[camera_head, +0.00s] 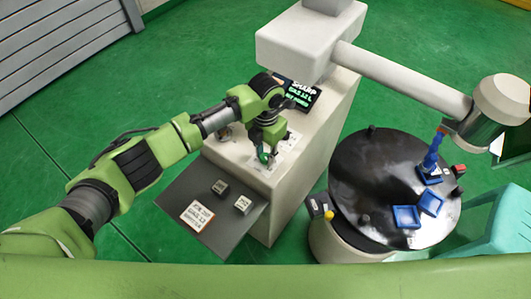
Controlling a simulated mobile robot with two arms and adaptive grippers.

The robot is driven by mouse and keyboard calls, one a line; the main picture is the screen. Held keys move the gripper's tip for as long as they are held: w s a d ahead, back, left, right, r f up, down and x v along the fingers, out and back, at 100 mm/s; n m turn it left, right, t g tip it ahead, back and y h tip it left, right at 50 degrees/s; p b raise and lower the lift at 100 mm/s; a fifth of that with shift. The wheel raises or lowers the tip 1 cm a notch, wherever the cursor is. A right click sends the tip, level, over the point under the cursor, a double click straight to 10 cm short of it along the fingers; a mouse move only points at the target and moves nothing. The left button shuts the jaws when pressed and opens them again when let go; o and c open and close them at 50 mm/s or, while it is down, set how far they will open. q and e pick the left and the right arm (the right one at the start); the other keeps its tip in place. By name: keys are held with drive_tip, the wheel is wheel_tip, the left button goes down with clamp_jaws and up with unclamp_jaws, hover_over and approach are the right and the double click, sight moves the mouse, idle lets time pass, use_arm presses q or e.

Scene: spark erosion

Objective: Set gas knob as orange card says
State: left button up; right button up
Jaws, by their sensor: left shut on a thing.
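My left gripper (264,156) points down at the white-labelled panel (286,158) on top of the pale machine. It is shut on what appears to be the gas knob, which its fingers mostly hide. The knob's setting cannot be read. The card (198,216), white with orange-red edging and lettering, lies on the grey shelf (230,233). Its small text seems to include "GAS 12", but I cannot read it surely. A dark screen (300,93) behind the gripper shows white and green text, apparently including "SHARP" and "GAS". My right gripper is not in view.
Two small dark blocks with pale tops, a left one (220,187) and a right one (243,204), sit near the card. A thick pale machine arm (400,75) overhangs the right side. A round black table (375,165) carries blue trays (407,216).

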sight(266, 156)
use_arm(q)
drive_tip(key=o, duration=1.1)
drive_tip(key=shift+r, duration=0.1)
wheel_tip(266, 156, up, 12)
